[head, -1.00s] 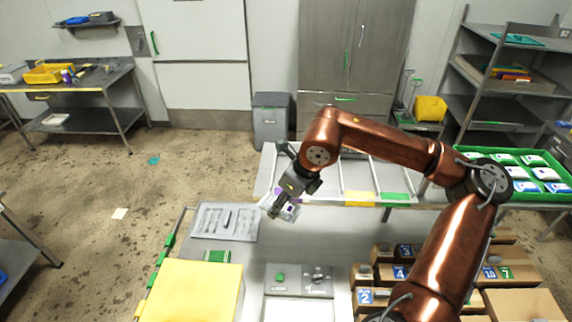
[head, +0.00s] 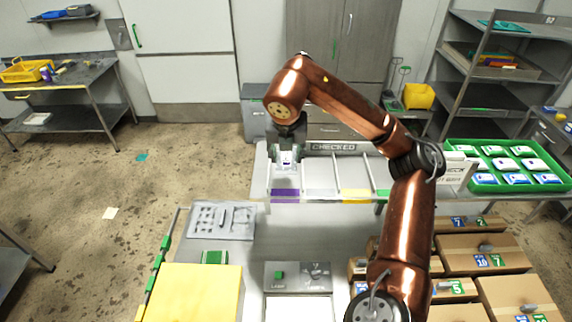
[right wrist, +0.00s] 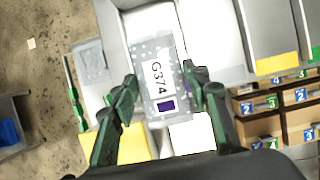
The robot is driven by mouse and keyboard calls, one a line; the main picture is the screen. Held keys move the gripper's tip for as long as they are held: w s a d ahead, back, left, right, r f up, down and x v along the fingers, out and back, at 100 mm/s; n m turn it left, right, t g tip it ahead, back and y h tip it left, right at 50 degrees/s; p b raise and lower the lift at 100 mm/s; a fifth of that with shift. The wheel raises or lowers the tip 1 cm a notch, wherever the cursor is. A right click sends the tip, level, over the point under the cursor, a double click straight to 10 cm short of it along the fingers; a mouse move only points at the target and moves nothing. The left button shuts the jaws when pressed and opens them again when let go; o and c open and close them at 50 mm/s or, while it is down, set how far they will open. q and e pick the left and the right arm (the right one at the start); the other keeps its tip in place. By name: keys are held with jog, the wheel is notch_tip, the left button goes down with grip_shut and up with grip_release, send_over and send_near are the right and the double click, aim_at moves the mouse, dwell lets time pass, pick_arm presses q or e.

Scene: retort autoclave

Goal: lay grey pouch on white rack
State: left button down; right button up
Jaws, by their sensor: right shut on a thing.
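The grey pouch (right wrist: 153,75) carries a white label reading G374 and a small dark purple square. It also shows small in the head view (head: 286,168). My right gripper (head: 287,153) is shut on it; in the right wrist view the green fingers (right wrist: 160,80) stand at its two sides. The white rack (head: 321,177) has divided lanes and a CHECKED sign at its back. The pouch is over the left lane, which has a purple front strip (head: 284,195). I cannot tell whether it touches the lane floor. My left gripper is out of view.
A CHECKED sign (head: 333,147) stands along the rack's back edge. A green tray (head: 504,185) of pouches is at the right. Cardboard boxes (head: 483,255) with numbered tags stand at the lower right. A grey moulded tray (head: 207,229) and a yellow panel (head: 193,293) lie front left.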

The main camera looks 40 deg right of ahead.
aim_at(286, 156)
jog(key=w+d+f, duration=0.2)
jog(key=w+f, duration=0.1)
jog(key=w+d+f, duration=0.1)
jog(key=f, duration=0.1)
jog(key=shift+w+d, duration=0.15)
jog(key=shift+d, duration=0.05)
jog(key=shift+w+d+f, duration=0.3)
jog(key=shift+w+f, duration=0.05)
jog(key=shift+f, duration=0.15)
jog(key=shift+s+a+p+x, duration=0.15)
jog(key=shift+p+x, duration=0.35)
jog(key=shift+x, duration=0.4)
jog(key=shift+s+a+p+x, duration=0.15)
jog(key=shift+p+x, duration=0.3)
jog(key=shift+x, duration=0.5)
jog(key=shift+f, duration=0.2)
jog(key=o, duration=1)
jog(key=shift+f, duration=0.1)
